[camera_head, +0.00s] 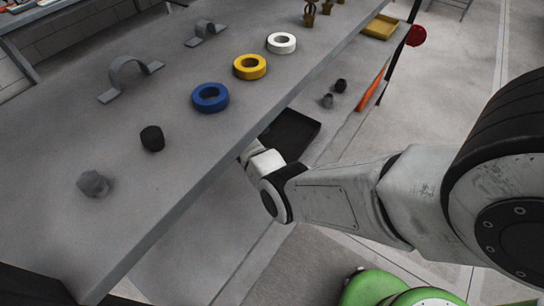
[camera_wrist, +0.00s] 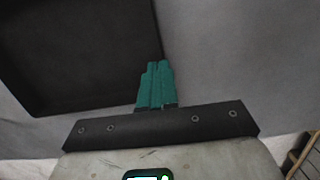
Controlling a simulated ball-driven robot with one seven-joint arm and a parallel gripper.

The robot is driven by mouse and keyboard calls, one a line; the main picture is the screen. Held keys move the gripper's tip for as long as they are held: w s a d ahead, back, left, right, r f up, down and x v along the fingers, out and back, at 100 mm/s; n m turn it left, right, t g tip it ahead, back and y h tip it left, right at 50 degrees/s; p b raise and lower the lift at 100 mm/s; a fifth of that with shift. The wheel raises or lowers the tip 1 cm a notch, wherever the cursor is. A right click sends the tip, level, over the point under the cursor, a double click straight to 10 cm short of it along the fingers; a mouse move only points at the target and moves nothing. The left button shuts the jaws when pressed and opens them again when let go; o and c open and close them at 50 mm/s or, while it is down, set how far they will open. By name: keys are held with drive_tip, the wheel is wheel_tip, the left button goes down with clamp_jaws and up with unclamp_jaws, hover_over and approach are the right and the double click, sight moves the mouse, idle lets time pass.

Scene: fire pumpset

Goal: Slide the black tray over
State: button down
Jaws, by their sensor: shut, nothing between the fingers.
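The black tray (camera_head: 291,133) lies on a lower grey surface, partly hidden by the edge of the upper tabletop and by my arm. In the wrist view the tray (camera_wrist: 75,50) fills the upper left, with its raised rim near the fingers. My gripper (camera_wrist: 158,66) has teal fingers pressed together with nothing between them. The fingertips overlap the tray's right edge in the picture; I cannot tell whether they touch it. In the head view the gripper is hidden below the tabletop edge.
The grey tabletop (camera_head: 150,205) overhangs my arm. It holds a blue ring (camera_head: 210,98), yellow ring (camera_head: 250,67), white ring (camera_head: 281,43) and dark lumps. Small dark pieces (camera_head: 340,86) sit beyond the tray.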

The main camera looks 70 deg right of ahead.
drive_tip(key=s+a+p, duration=0.1)
drive_tip(key=s, duration=0.3)
drive_tip(key=s+a+p, duration=0.1)
drive_tip(key=s+p, duration=0.1)
drive_tip(key=s, duration=0.1)
drive_tip(key=s+a+p, duration=0.1)
drive_tip(key=s, duration=0.3)
drive_tip(key=shift+s+a+r, duration=0.1)
drive_tip(key=shift+s, duration=0.25)
drive_tip(key=shift+w+f+p, duration=0.15)
drive_tip(key=shift+f+p, duration=0.15)
drive_tip(key=shift+f, duration=0.6)
